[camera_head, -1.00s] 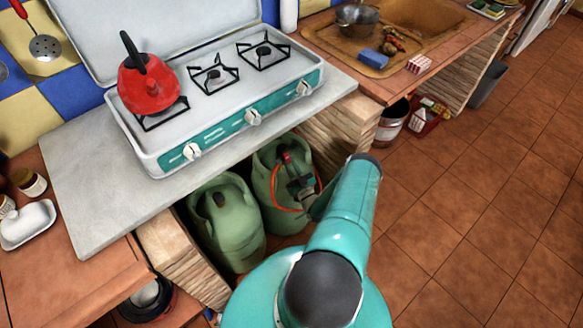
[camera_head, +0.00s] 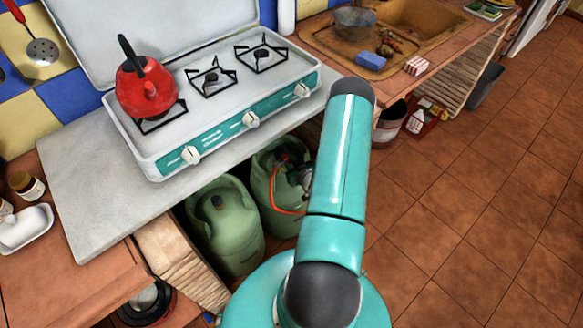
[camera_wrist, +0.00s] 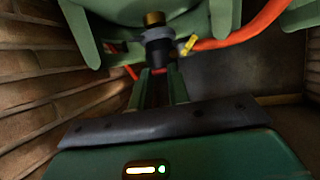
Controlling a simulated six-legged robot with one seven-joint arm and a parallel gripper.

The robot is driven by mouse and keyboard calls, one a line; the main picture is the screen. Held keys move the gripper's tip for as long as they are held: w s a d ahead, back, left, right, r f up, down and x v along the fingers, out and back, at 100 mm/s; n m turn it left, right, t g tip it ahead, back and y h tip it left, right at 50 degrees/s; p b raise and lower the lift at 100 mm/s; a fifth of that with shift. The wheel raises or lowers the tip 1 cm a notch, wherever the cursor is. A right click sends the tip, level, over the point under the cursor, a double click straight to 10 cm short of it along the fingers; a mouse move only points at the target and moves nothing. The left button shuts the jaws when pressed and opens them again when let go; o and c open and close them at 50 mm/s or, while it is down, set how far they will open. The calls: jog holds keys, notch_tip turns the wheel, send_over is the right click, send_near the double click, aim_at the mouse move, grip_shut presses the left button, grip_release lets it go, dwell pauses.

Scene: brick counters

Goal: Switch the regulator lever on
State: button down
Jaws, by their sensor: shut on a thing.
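In the head view my arm hides most of the gripper and regulator.
A second green gas bottle (camera_head: 225,225) stands to the left under the counter. The stove (camera_head: 215,100) with a red kettle (camera_head: 148,88) is above. Brick walls (camera_wrist: 40,100) flank the niche.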

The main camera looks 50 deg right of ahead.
aim_at(287, 159)
jog(key=r+g, duration=0.2)
jog(key=g, duration=0.1)
jog(key=shift+w+d+y, duration=0.1)
jog(key=shift+w+y, duration=0.25)
jog(key=shift+y, duration=0.05)
jog(key=shift+w+d+r+g+y, duration=0.1)
jog(key=shift+w+r+g+y, duration=0.2)
jog(key=shift+g, duration=0.6)
jog(key=shift+w+r+g+y, duration=0.1)
jog(key=shift+r+g+y, duration=0.2)
jog(key=shift+g, duration=0.6)
jog(key=shift+r, duration=0.1)
jog(key=c, duration=1.6)
grip_release()
jog(key=shift+r, duration=0.2)
